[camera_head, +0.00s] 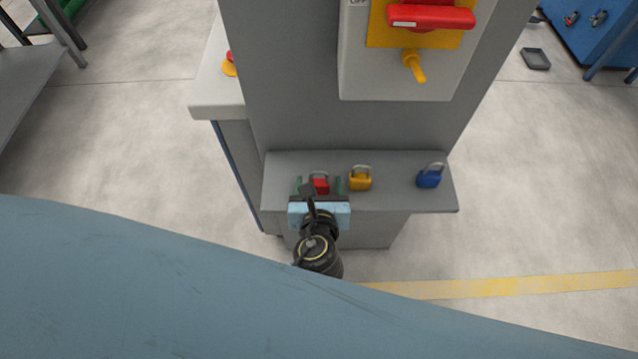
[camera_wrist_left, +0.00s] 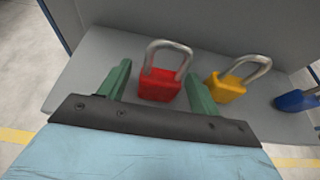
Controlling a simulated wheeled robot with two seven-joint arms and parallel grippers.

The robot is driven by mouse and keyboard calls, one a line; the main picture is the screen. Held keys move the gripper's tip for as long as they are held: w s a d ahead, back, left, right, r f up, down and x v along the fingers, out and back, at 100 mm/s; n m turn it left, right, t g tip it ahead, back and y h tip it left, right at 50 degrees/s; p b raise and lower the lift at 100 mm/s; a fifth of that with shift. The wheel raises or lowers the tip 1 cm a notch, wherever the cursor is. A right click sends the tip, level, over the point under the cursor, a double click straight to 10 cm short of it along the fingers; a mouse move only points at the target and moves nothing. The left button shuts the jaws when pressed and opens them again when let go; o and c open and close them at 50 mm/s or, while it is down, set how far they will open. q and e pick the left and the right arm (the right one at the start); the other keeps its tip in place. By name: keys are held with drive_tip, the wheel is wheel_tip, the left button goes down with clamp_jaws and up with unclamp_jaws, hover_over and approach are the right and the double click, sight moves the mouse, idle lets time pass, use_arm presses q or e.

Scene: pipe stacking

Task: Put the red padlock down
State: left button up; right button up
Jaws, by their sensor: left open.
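The red padlock (camera_head: 320,186) stands on the grey shelf (camera_head: 400,201), its shackle up. In the left wrist view the red padlock (camera_wrist_left: 160,84) is between the two green fingers, with a gap on each side. My left gripper (camera_head: 319,184) is open around the red padlock, its fingers reaching over the shelf from the front. The left gripper also shows in the wrist view (camera_wrist_left: 160,88). My right gripper is not in view.
A yellow padlock (camera_head: 360,181) stands just right of the left gripper, close to its right finger. A blue padlock (camera_head: 429,177) stands near the shelf's right end. A grey panel with a red handle (camera_head: 432,17) rises behind. The shelf between yellow and blue is clear.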

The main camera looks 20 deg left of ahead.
use_arm(q)
drive_tip(key=shift+s+d+r, duration=0.1)
drive_tip(key=shift+s+r, duration=0.15)
drive_tip(key=p+v, duration=0.6)
drive_tip(key=v, duration=0.5)
drive_tip(key=shift+s, duration=0.2)
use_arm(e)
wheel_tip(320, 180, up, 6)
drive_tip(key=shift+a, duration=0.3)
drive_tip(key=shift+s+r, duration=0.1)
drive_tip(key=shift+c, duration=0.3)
